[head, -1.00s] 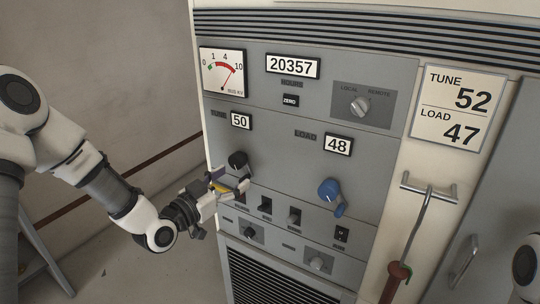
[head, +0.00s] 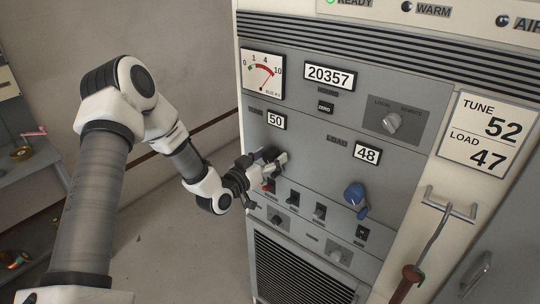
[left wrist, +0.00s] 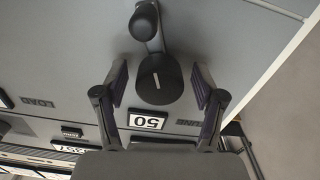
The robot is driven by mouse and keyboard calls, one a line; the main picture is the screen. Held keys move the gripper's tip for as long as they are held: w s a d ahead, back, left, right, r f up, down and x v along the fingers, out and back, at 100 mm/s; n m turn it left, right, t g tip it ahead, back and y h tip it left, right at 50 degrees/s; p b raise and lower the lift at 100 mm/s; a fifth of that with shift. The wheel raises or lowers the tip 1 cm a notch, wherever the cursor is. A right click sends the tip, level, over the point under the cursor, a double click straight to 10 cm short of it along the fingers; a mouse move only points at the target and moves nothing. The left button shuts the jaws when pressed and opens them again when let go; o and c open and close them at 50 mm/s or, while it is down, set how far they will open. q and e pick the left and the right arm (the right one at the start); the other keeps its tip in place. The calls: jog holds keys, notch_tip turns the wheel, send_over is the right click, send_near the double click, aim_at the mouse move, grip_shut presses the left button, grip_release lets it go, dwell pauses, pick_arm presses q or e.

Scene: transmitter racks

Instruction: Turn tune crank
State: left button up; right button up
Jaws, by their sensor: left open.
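The tune crank is black, with a round hub marked by a white line and a knob on an arm. It fills the middle of the left wrist view (left wrist: 160,80), where the picture is upside down. The tune counter (head: 276,121) reads 50. My left gripper (head: 277,162) is open at the crank; in the left wrist view its fingers stand on either side of the hub, with gaps showing. In the head view the gripper hides most of the crank. A card (head: 487,131) reads TUNE 52, LOAD 47. My right gripper is out of view.
The blue load crank (head: 355,195) sits to the right, under its counter (head: 367,152) reading 48. Several switches (head: 294,198) are just below my left gripper. A hooked rod with a red-brown grip (head: 410,274) hangs from a bar at right. Open floor lies left of the cabinet.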

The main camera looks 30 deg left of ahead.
pick_arm(q)
jog(key=shift+c, duration=0.4)
jog(key=c, duration=1.1)
jog(key=shift+f+n+b, duration=0.2)
jog(key=shift+n+b, duration=0.2)
jog(key=shift+b, duration=0.25)
jog(key=shift+r, duration=0.15)
jog(key=o, duration=1.2)
jog(key=shift+s, duration=0.1)
jog(key=shift+s+a, duration=0.15)
jog(key=shift+s, duration=1.8)
jog(key=shift+s+a, duration=0.15)
jog(key=shift+s, duration=1.85)
jog(key=shift+s+a, duration=0.15)
jog(key=shift+s, duration=1.8)
